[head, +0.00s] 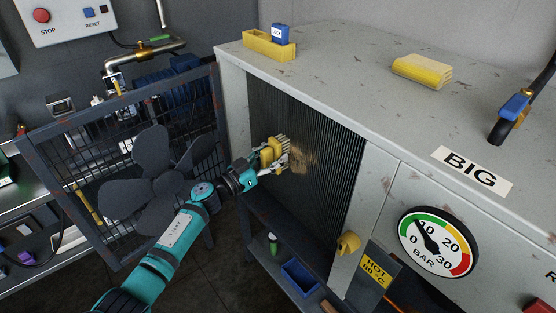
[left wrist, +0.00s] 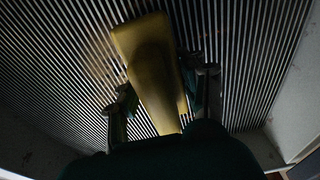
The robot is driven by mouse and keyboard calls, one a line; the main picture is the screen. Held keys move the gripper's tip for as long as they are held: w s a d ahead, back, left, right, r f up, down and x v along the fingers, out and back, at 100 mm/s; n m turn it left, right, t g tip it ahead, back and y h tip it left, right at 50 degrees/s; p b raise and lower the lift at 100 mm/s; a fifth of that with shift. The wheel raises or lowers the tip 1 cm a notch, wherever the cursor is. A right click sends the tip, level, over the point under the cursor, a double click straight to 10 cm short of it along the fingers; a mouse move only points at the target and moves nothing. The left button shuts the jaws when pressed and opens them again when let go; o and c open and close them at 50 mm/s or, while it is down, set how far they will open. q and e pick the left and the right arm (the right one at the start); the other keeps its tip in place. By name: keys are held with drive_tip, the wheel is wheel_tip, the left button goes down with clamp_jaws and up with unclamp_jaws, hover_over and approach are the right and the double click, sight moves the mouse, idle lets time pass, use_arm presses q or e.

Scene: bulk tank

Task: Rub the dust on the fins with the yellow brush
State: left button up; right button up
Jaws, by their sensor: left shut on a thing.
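My left gripper (head: 266,170) is shut on the yellow brush (head: 271,151), holding it by its yellow body in front of the fins. In the left wrist view the brush (left wrist: 150,62) sits between the two fingers (left wrist: 160,98). The bristles point toward the dark vertical fins (head: 325,165); whether they touch I cannot tell. A tan patch of dust (head: 305,155) lies on the fins just right of the bristles. In the left wrist view part of the dust (left wrist: 103,58) shows left of the brush, which hides the rest. My right gripper is not in view.
The fins sit in a grey cabinet (head: 390,125). An open mesh door with a dark fan (head: 160,180) stands left, close to my left arm.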

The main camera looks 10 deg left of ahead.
use_arm(q)
drive_tip(key=r+p, duration=0.1)
drive_tip(key=p, duration=0.1)
drive_tip(key=w+a+r+p, duration=0.1)
drive_tip(key=shift+a+r+p, duration=0.1)
drive_tip(key=shift+p, duration=0.3)
drive_tip(key=shift+s+d+p, duration=0.45)
drive_tip(key=shift+d, duration=0.2)
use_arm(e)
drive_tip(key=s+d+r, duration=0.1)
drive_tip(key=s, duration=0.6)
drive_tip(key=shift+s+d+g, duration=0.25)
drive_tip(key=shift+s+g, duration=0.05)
use_arm(q)
drive_tip(key=shift+s+d+p, duration=0.4)
drive_tip(key=shift+d+p, duration=0.1)
drive_tip(key=shift+p, duration=0.1)
drive_tip(key=shift+s+d+p, duration=0.6)
drive_tip(key=shift+s+d, duration=0.05)
drive_tip(key=shift+d, duration=0.2)
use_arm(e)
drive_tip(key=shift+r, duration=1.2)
